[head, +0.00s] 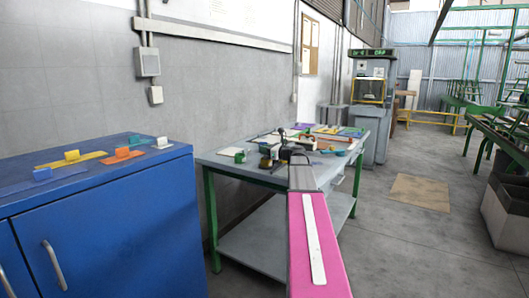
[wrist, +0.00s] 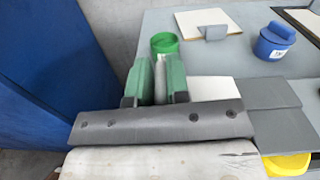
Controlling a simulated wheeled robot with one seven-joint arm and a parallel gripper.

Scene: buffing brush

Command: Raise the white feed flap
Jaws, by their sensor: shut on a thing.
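My gripper (wrist: 160,78) has two green fingers, closed on a thin pale upright piece over the grey table. A white flat plate (wrist: 213,88), which looks like the white feed flap, lies just right of the fingers. The pale piece seems to be its tab, but the join is hidden behind the fingers and the dark grey bar. I cannot tell how far the plate is tilted. In the head view my gripper is small and dark above the table, and the flap cannot be made out there.
A green cup (wrist: 164,43) stands just beyond the fingers. A blue pot (wrist: 273,40) and another white plate with a grey tab (wrist: 200,19) are farther back. The blue cabinet (head: 115,235) at left carries several coloured tabbed plates. The grey table (head: 235,178) is crowded.

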